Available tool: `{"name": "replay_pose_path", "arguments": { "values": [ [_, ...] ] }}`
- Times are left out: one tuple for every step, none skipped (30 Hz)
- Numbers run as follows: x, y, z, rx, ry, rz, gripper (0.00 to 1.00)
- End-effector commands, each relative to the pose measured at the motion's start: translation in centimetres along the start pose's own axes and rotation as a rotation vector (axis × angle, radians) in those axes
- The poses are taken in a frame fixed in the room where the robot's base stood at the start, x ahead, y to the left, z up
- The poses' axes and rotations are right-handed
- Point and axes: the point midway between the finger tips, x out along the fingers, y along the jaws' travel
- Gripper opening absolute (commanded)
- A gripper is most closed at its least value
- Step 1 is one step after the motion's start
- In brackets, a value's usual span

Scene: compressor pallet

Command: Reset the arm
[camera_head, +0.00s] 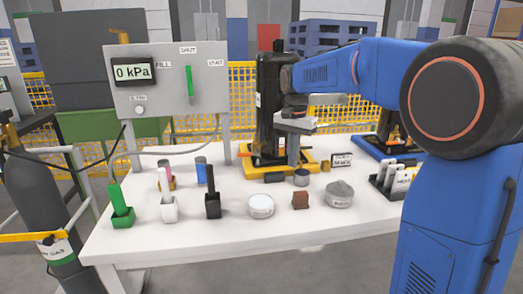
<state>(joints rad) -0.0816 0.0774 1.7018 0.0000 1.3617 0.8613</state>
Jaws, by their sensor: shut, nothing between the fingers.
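My blue arm comes in from the right and reaches across above the white table (160,245). My gripper (294,160) hangs at the arm's end, pointing down, just in front of the black compressor (270,100). Its fingers are together and nothing shows between them. The compressor stands upright on a yellow base (253,172), partly hidden by my gripper and arm. I cannot tell whether the fingertips touch anything behind them.
A grey panel (205,85) with a 0 kPa display stands at the back left. Green (122,215), white (169,210) and black (212,205) holders, a round white tin (261,206), a brown block (300,201) and a grey lidded pot (340,195) line the front. A gas cylinder (45,190) stands left.

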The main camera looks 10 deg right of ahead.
Motion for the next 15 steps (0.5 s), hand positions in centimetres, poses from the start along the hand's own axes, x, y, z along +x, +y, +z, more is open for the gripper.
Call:
{"name": "replay_pose_path", "arguments": {
  "values": [
    [-0.1, 0.3, 0.2, -0.004, 0.002, -0.002, 0.00],
    [-0.2, 0.5, 0.3, -0.009, 0.004, -0.005, 0.00],
    [-0.2, 0.9, 0.6, -0.019, 0.008, -0.009, 0.00],
    [-0.4, 1.4, 0.9, -0.029, 0.012, -0.014, 0.00],
    [-0.5, 1.9, 1.3, -0.040, 0.017, -0.018, 0.00],
    [-0.7, 2.7, 1.8, -0.059, 0.023, -0.025, 0.00],
    [-0.8, 3.3, 2.3, -0.073, 0.029, -0.031, 0.00],
    [-0.9, 4.0, 2.7, -0.090, 0.036, -0.037, 0.00],
    [-0.9, 4.9, 3.4, -0.113, 0.045, -0.045, 0.00],
    [-1.0, 5.6, 3.9, -0.129, 0.052, -0.051, 0.00],
    [-1.1, 6.3, 4.4, -0.147, 0.059, -0.057, 0.00],
    [-1.0, 7.2, 5.0, -0.170, 0.068, -0.064, 0.00],
    [-1.1, 7.9, 5.5, -0.186, 0.076, -0.070, 0.00],
    [-1.0, 8.6, 6.0, -0.204, 0.083, -0.075, 0.00],
    [-0.9, 9.5, 6.7, -0.226, 0.093, -0.082, 0.00]
  ]
}}
